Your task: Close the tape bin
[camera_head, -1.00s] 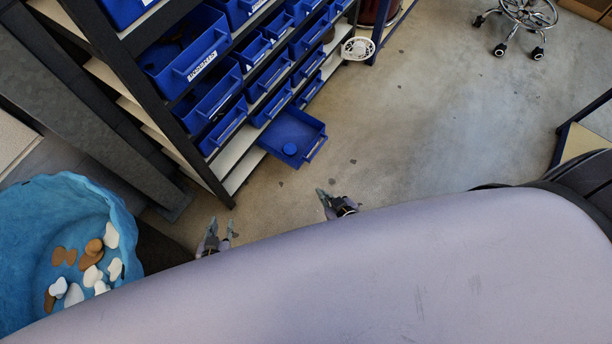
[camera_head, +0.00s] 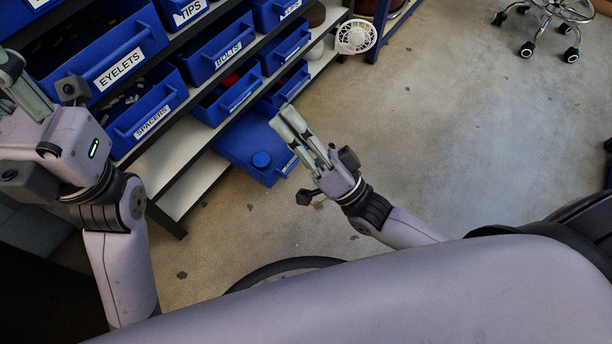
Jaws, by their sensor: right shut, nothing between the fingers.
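A blue bin (camera_head: 235,147) is pulled out from the lowest visible shelf, with a round blue item (camera_head: 261,160) inside, perhaps a tape roll. Its label cannot be read. My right gripper (camera_head: 284,114) is shut and empty, fingers pointing up and left. In the picture it overlaps the bin's right side; I cannot tell whether it touches. My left gripper (camera_head: 22,88) is at the left edge, in front of the shelf, with its fingers partly cut off; its opening is unclear.
Other labelled blue bins, such as the spacers bin (camera_head: 150,115) and bolts bin (camera_head: 222,52), sit in the dark-framed rack. A white fan (camera_head: 355,37) stands beside the rack. A wheeled chair (camera_head: 545,30) is at upper right. The concrete floor (camera_head: 440,130) between is open.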

